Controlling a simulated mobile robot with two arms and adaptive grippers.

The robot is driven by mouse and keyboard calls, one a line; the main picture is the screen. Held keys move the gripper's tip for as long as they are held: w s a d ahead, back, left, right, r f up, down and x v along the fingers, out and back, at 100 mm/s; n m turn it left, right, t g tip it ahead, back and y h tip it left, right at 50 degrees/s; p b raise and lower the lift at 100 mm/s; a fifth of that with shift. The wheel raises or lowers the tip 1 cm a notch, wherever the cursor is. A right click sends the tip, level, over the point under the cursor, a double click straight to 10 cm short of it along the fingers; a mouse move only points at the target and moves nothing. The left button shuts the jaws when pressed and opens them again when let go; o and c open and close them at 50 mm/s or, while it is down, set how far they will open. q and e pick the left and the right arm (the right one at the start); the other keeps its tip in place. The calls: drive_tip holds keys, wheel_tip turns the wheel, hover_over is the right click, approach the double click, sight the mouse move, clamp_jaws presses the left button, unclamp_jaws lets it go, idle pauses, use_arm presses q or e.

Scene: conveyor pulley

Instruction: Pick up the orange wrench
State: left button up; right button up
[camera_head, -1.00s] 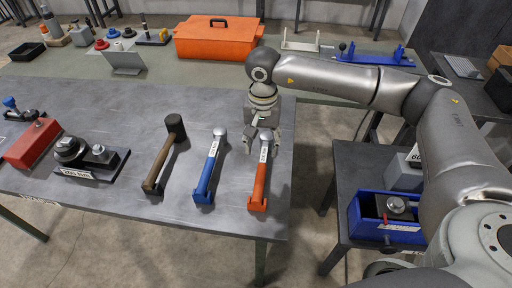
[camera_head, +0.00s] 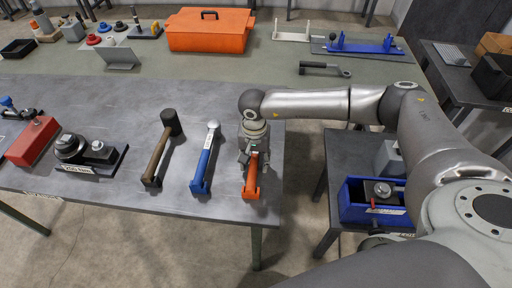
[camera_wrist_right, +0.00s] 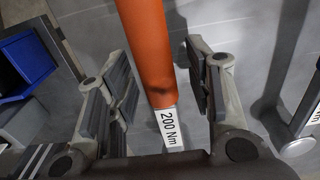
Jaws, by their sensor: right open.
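The orange wrench (camera_head: 251,184) lies on the grey table near its right front corner, its handle end toward the front edge. My right gripper (camera_head: 252,160) is over its middle and hides the upper part. In the right wrist view the orange handle (camera_wrist_right: 147,45) and its white "200 Nm" label (camera_wrist_right: 169,128) lie between the fingers of the right gripper (camera_wrist_right: 163,88). The fingers stand apart, with a gap on each side of the handle. My left gripper is not in view.
A blue wrench (camera_head: 206,160) and a dark mallet (camera_head: 163,147) lie to the left on the grey table (camera_head: 100,110). A blue bin (camera_head: 360,212) stands on a side table at right. An orange case (camera_head: 210,32) and a black-handled wrench (camera_head: 325,69) are on the back table.

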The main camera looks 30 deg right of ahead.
drive_tip(key=shift+c, duration=2.5)
clamp_jaws()
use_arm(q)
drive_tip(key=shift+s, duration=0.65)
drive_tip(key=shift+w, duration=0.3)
use_arm(e)
drive_tip(key=shift+r, duration=0.15)
